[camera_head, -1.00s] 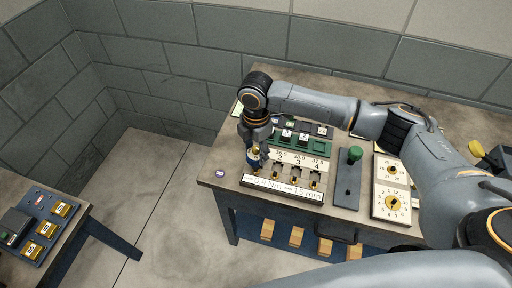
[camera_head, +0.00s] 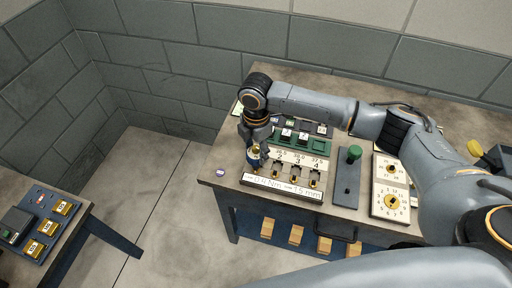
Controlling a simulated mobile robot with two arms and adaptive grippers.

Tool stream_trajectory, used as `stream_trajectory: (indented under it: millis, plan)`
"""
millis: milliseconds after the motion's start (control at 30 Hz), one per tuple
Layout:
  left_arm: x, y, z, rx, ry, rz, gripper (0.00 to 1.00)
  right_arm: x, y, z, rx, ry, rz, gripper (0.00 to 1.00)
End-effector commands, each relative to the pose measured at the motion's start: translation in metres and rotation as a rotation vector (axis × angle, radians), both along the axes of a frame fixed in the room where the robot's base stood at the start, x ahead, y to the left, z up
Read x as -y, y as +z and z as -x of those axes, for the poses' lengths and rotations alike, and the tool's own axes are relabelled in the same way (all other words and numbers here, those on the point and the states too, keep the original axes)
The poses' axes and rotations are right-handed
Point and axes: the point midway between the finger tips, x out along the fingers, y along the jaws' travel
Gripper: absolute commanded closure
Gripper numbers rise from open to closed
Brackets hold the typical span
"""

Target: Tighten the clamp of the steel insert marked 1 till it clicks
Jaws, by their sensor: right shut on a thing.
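The clamp row is a pale panel (camera_head: 272,189) at the front left of the workbench, with several brass clamps and printed numbers. My right gripper (camera_head: 254,160) points down at the leftmost clamp position and is shut on a small part there. The fingers hide most of that part and any number by it, so I cannot read a mark 1. The other clamps, such as this brass one (camera_head: 295,177), stand free to the right. My left gripper is not in view.
A green-knobbed lever (camera_head: 354,153) on a grey plate and two dial panels (camera_head: 391,202) stand right of the clamps. A green tray (camera_head: 310,145) lies behind them. A second table (camera_head: 85,212) with yellow blocks is at the left.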

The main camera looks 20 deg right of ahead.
Motion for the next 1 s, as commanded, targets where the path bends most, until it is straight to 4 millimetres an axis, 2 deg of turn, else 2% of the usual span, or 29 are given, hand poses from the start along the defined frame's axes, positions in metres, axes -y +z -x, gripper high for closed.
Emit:
stream_trajectory:
  millis: [1000]
  plan:
    - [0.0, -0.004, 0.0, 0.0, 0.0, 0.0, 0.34, 0.0, -0.014, 0.0, 0.0, 0.001, -0.001, 0.79]
